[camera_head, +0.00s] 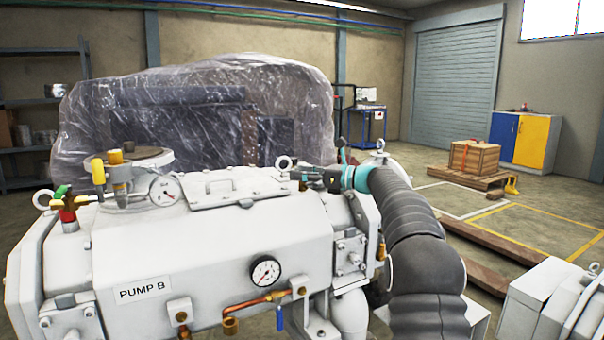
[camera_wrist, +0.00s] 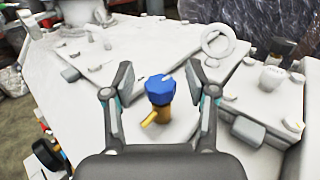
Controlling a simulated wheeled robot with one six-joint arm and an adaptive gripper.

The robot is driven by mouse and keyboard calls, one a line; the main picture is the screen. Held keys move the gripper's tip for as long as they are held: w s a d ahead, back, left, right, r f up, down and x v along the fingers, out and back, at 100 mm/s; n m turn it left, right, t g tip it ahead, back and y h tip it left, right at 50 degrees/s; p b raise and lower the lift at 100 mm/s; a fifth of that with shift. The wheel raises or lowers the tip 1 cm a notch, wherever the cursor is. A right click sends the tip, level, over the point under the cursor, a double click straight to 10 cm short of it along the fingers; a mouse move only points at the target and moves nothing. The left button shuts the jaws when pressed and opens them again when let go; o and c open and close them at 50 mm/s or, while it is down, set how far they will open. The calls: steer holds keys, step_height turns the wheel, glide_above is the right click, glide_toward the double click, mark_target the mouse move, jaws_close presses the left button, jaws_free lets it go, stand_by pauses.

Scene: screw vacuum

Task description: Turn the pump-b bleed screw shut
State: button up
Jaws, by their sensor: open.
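Pump B (camera_head: 205,240) is the large white machine with a "PUMP B" label in the head view. A screw with a blue faceted knob (camera_wrist: 160,89) and a short brass spout stands upright on its white top in the wrist view. My gripper (camera_head: 302,177) is over the right part of the pump's top in the head view. In the wrist view my gripper (camera_wrist: 161,84) is open, one finger on each side of the blue knob, with visible gaps on both sides. I cannot make out the blue knob in the head view; the gripper probably covers it.
A lifting ring (camera_wrist: 218,41) and a raised cover plate (camera_wrist: 98,50) are near the screw. A plastic-wrapped machine (camera_head: 200,110) is behind.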

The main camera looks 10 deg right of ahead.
jaws_close()
steer(key=shift+m+t+h+b, duration=0.3)
steer(key=shift+m+t+b, duration=0.1)
steer(key=shift+t+b, duration=0.15)
steer(key=m+t+h+b, duration=0.3)
steer(key=t+h, duration=0.1)
steer(key=shift+s+a+f+m+b, duration=0.1)
steer(key=shift+a+f+m+b, duration=0.05)
steer(key=shift+m+b, duration=0.25)
steer(key=m+t+h+b, duration=0.1)
steer(key=m+h+b, duration=0.1)
steer(key=h, duration=0.2)
steer(key=m+t+h+b, duration=0.2)
steer(key=m+h+b, duration=0.1)
steer(key=h, duration=0.1)
steer(key=shift+b, duration=0.3)
steer(key=m+h+b, duration=0.2)
steer(key=m+h, duration=0.2)
steer(key=h, duration=0.1)
steer(key=shift+h, duration=0.4)
steer(key=shift+r+m+g+h+p, duration=0.15)
steer(key=shift+m+g+h+p, duration=0.2)
steer(key=shift+m+h, duration=0.65)
steer(key=shift+r+m+g+h+p, duration=0.1)
steer(key=shift+m+g+h, duration=0.4)
steer(key=shift+h, duration=0.8)
steer(key=shift+m+h, duration=0.3)
